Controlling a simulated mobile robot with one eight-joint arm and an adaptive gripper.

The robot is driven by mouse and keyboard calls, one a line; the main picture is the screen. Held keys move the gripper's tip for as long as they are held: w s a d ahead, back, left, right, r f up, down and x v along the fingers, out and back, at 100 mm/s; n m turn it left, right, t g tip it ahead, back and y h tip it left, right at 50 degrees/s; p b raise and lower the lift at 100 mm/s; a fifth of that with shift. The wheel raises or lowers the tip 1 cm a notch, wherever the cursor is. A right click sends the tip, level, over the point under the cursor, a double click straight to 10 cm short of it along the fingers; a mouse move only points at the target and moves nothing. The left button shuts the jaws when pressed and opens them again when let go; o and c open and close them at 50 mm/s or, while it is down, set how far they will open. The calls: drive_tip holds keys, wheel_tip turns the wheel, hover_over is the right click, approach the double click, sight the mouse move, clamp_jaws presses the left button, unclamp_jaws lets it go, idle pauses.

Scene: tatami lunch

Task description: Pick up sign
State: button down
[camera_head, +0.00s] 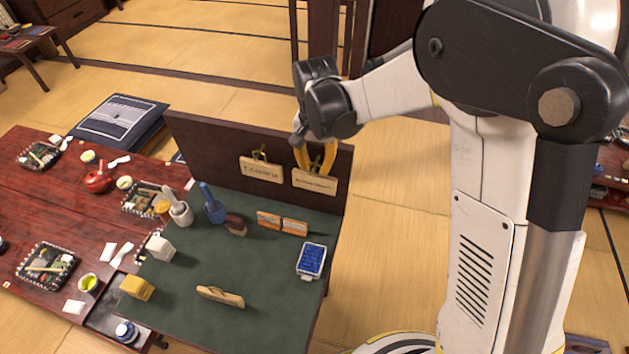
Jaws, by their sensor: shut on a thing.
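Two small wooden signs with dark lettering show against the dark upright board (205,145) at the back of the green-topped table. The left sign (261,170) has a yellowish loop at its top. The right sign (314,182) is directly below my gripper (316,170). My gripper's yellow fingers point down and are shut on the right sign at its upper edge. The fingers hide the top of that sign. I cannot tell whether it still touches the board.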

drive_tip(key=shift+r, duration=0.6)
drive_tip(key=s+a+p, duration=0.1)
drive_tip(key=s+a, duration=0.2)
drive_tip(key=s, duration=0.5)
drive_tip(key=s+a+p, duration=0.1)
drive_tip(key=s+a, duration=0.2)
drive_tip(key=s, duration=0.6)
drive_tip(key=shift+a, duration=0.15)
